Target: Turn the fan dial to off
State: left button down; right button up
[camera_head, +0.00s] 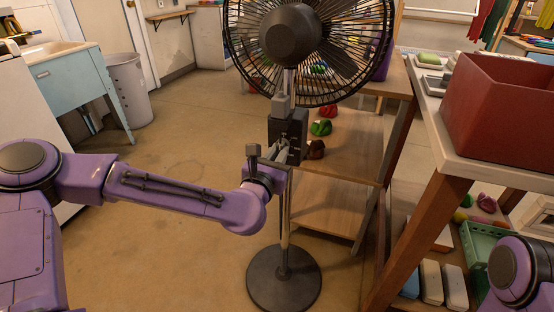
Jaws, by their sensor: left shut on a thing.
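The standing fan (290,32) has a black caged head, a chrome pole and a round dark base (284,278). A dark control box (291,125) sits on its pole below the head. My purple left arm reaches in from the left. My left gripper (279,150) is at the lower front of the control box, with its jaws shut on the fan dial. The dial is mostly hidden by the fingers, so its setting cannot be read. At the lower right only a purple part of my right arm shows; its gripper is out of view.
A wooden shelf unit (335,210) with several colored items stands close behind the fan. A table with a red bin (502,105) is at the right. A sink (55,50) and a grey trash can (127,88) stand back left. The floor left of the fan is clear.

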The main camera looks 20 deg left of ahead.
pick_arm(q)
jog(key=shift+n+b, duration=0.35)
jog(key=shift+n, duration=0.25)
jog(key=c, duration=1.1)
grip_release()
